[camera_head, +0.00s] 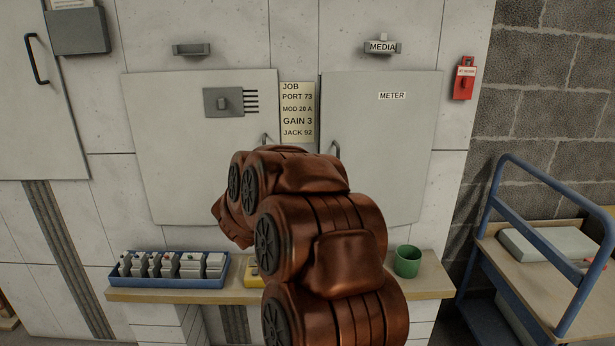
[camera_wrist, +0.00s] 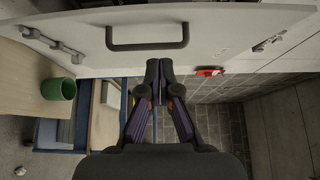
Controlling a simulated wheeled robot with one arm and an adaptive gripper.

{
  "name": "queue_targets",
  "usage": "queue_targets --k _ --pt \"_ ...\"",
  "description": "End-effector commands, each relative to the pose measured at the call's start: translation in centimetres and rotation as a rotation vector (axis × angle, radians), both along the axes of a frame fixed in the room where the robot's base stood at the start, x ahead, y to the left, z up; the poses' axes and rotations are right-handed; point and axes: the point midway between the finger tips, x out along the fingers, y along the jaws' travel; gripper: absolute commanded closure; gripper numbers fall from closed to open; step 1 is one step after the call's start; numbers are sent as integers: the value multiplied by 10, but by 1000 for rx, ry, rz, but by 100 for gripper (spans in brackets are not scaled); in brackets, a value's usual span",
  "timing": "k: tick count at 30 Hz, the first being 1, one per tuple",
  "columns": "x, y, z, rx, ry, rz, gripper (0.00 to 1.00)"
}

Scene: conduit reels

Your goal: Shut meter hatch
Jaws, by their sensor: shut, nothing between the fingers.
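The meter hatch (camera_head: 385,150) is a pale grey panel with a METER label, right of centre on the wall in the head view. Its bar handle (camera_head: 337,150) is at its left edge, partly hidden by my arm. I cannot tell from this view how far the hatch stands from the wall. In the wrist view, a dark bar handle (camera_wrist: 147,36) on a pale panel lies just beyond my gripper (camera_wrist: 159,68). My gripper is shut and empty, apart from that handle in the picture. My arm hides my gripper in the head view.
A second pale hatch (camera_head: 185,150) with a switch is at left. A JOB note (camera_head: 298,112) hangs between the hatches. Below, a wooden shelf (camera_head: 435,282) bears a blue tray (camera_head: 170,283) and a green cup (camera_head: 407,261). A blue-railed cart (camera_head: 540,175) stands at right.

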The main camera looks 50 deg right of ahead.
Motion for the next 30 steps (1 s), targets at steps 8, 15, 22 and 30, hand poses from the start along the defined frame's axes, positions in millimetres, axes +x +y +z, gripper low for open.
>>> queue_targets --k 8,15,22,30 --pt "4 -43 0 1 3 -1 100" --pt "19 -65 0 1 3 1 100" --pt "33 -76 1 0 -1 2 100" --pt "38 -80 0 1 0 3 100"
